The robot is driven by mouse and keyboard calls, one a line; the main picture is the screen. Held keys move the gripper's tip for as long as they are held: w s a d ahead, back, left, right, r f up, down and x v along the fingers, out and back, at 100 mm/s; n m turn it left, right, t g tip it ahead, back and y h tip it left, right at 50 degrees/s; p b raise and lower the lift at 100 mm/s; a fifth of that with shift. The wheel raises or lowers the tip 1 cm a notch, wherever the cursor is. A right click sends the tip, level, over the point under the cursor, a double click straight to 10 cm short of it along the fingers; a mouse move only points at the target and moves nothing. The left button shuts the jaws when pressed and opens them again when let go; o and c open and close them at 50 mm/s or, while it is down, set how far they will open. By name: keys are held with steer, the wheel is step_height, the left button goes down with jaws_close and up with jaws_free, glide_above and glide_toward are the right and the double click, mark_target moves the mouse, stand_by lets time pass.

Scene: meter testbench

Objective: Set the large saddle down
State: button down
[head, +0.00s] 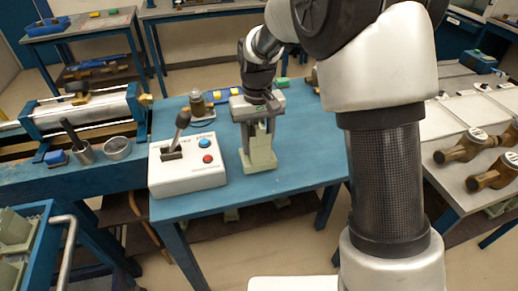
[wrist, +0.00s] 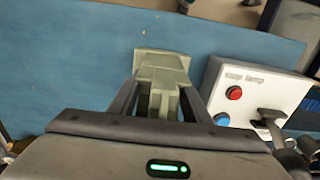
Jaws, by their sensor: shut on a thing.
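The large saddle (head: 262,162) is a pale grey-green block with a wide foot and a narrower upper part. My gripper (head: 259,135) points down over the blue table and is shut on the saddle's upper part. In the wrist view the saddle (wrist: 160,62) stands out beyond my gripper (wrist: 164,95), with a dark finger on each side. The saddle looks upright, with its foot at or just above the tabletop; I cannot tell whether it touches.
A white control box (head: 187,165) with a lever and red and blue buttons stands left of the saddle. A brass-coloured part (head: 198,104) stands behind it. The blue table (head: 300,150) is clear to the right. Brass meters (head: 460,148) lie on the right bench.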

steer(key=shift+f, duration=1.2)
steer(key=shift+f, duration=0.15)
steer(key=c, duration=1)
jaws_free()
